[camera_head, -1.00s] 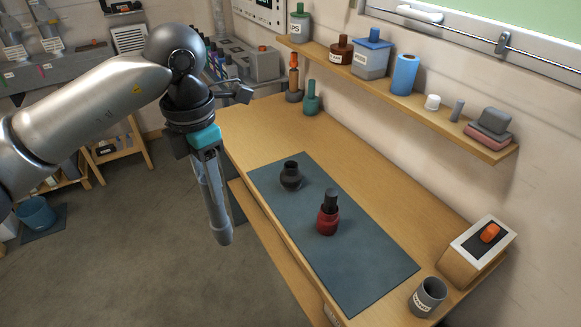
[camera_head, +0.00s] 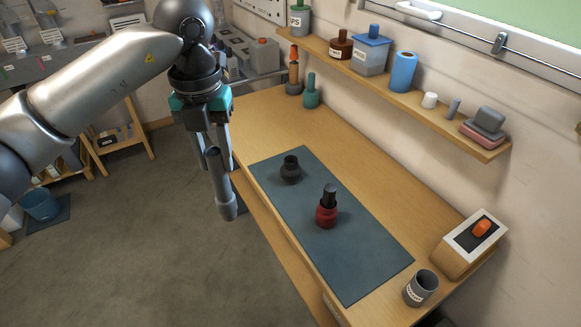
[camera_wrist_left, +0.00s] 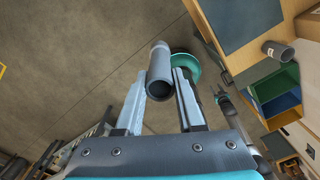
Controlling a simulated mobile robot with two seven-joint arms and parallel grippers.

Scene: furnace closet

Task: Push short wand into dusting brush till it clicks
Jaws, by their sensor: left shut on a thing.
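My left gripper (camera_head: 215,160) is shut on a grey tube, the short wand (camera_head: 226,203), which points down over the floor left of the workbench. In the left wrist view the wand (camera_wrist_left: 160,62) sits between the two fingers (camera_wrist_left: 161,92), its open end showing. On the blue-grey mat (camera_head: 355,262) stand a dark round piece with a short open neck (camera_head: 290,171) and a red piece with a black upright top (camera_head: 326,214). I cannot tell for sure which of them is the dusting brush. The wand is apart from both.
The wooden workbench (camera_head: 262,117) has a grey cup (camera_head: 421,288) and a box with an orange part (camera_head: 470,243) at its near right. A wall shelf (camera_head: 440,118) with bottles and tubs runs above.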

